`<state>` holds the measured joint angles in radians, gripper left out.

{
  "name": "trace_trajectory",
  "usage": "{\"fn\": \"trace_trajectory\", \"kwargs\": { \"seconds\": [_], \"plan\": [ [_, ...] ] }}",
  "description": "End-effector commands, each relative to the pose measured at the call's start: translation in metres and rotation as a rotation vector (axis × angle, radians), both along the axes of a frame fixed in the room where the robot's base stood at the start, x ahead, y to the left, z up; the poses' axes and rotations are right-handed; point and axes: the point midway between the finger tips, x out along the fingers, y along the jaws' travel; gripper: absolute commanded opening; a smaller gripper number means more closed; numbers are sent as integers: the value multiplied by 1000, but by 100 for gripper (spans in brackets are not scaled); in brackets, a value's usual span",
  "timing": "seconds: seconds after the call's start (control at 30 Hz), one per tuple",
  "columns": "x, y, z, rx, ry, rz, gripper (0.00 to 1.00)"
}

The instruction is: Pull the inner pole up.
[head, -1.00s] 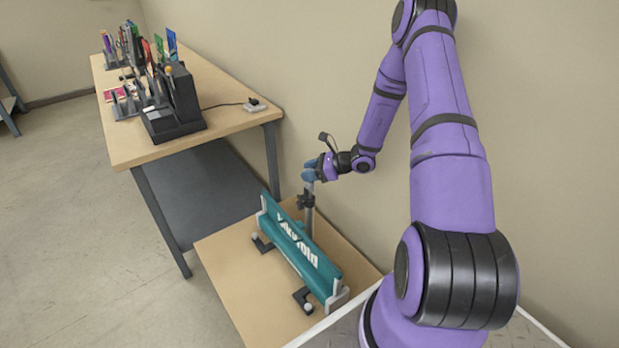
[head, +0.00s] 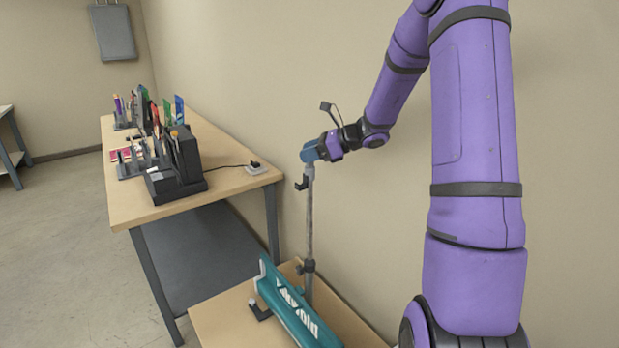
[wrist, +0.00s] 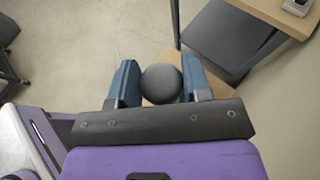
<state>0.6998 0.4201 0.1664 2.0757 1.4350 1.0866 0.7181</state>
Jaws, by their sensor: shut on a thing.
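The inner pole (head: 309,220) is a thin grey upright rod, standing well out above a dark collar (head: 308,267). The collar sits on the stand, just behind the teal banner housing (head: 292,309) with white lettering. A small dark hook (head: 302,183) is on the pole near its top. My gripper (head: 309,152) is shut on the pole's top end, with its blue fingers around it. In the wrist view the pole's round dark cap (wrist: 161,83) sits between the two blue fingers. The rod below the cap is hidden there.
The housing stands on a low wooden-topped table (head: 225,316). To its left is a wooden workbench (head: 130,205) with a black laminator (head: 178,160), pen holders and a cable. A beige wall (head: 270,75) is close behind the pole. Open floor lies to the left.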

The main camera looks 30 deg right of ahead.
Motion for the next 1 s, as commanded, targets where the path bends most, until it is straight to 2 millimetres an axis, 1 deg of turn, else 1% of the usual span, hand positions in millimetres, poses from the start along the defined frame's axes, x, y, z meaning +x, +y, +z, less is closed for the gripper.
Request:
{"fn": "trace_trajectory", "kwargs": {
  "seconds": [0.03, 0.1, 0.2, 0.3, 0.5, 0.77, 0.8, 0.87, 1.0],
  "plan": [
    [0, -1, 11, -3, -4, -1, 1],
    [0, -1, 23, -3, -2, -2, 1],
    [0, -1, 35, -2, -2, 0, 1],
    [0, 0, 43, 0, -2, -1, 1],
    [0, -1, 48, 0, -2, -1, 2],
    [1, -1, 50, -1, -6, -1, 1],
    [1, -1, 50, 0, -6, -1, 51],
    [1, -1, 50, -1, -6, -1, 63],
    [1, -1, 49, 0, -3, -1, 63]
  ]
}}
